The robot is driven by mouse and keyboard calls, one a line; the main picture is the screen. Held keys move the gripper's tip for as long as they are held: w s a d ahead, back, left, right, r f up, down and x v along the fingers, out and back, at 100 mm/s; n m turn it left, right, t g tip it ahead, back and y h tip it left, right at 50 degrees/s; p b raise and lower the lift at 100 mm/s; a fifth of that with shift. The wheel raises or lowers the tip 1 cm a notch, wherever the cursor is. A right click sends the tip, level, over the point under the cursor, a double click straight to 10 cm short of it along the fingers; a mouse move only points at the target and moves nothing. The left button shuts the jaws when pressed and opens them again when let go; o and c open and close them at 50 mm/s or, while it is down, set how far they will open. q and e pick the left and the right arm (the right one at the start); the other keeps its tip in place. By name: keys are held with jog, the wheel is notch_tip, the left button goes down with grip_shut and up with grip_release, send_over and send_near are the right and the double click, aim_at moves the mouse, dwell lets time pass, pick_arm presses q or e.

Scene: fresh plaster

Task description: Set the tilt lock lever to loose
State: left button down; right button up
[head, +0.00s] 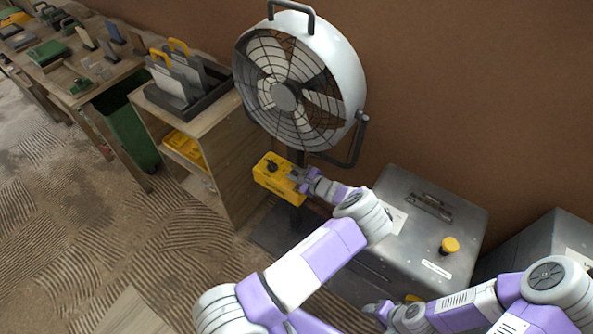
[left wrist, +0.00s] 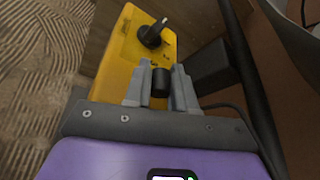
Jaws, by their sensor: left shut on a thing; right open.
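The large drum fan (head: 350,75) stands by the wall with its grille facing left. A yellow box (head: 268,178) is on its post, with a black knob (left wrist: 152,35) on its face. My left gripper (head: 303,175) is at the right end of this box. In the left wrist view, its fingers (left wrist: 160,88) are shut on a dark cylindrical piece (left wrist: 160,80), which may be the tilt lock lever's grip. The lever's shaft and setting are hidden. My right gripper (head: 376,309) is open, low in front of the grey cabinet, away from the fan.
The grey metal cabinet (head: 393,182) stands right of the fan, with a yellow round knob (head: 449,245) on top. A wooden shelf unit (head: 235,160) is close on the left. The combed-plaster floor (head: 60,220) is open at left.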

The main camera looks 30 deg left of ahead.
pick_arm(q)
jog(key=shift+s+f+n+t, duration=0.1)
jog(key=shift+s+n+t, duration=0.4)
jog(key=shift+n, duration=0.4)
jog(key=shift+s+f+n+t, duration=0.1)
jog(key=shift+s+n+t, duration=0.4)
jog(key=shift+n, duration=0.4)
jog(key=c, duration=1)
grip_release()
jog(key=shift+o, duration=0.2)
jog(key=shift+f, duration=0.1)
jog(key=shift+s, duration=0.1)
jog(key=shift+a, duration=0.1)
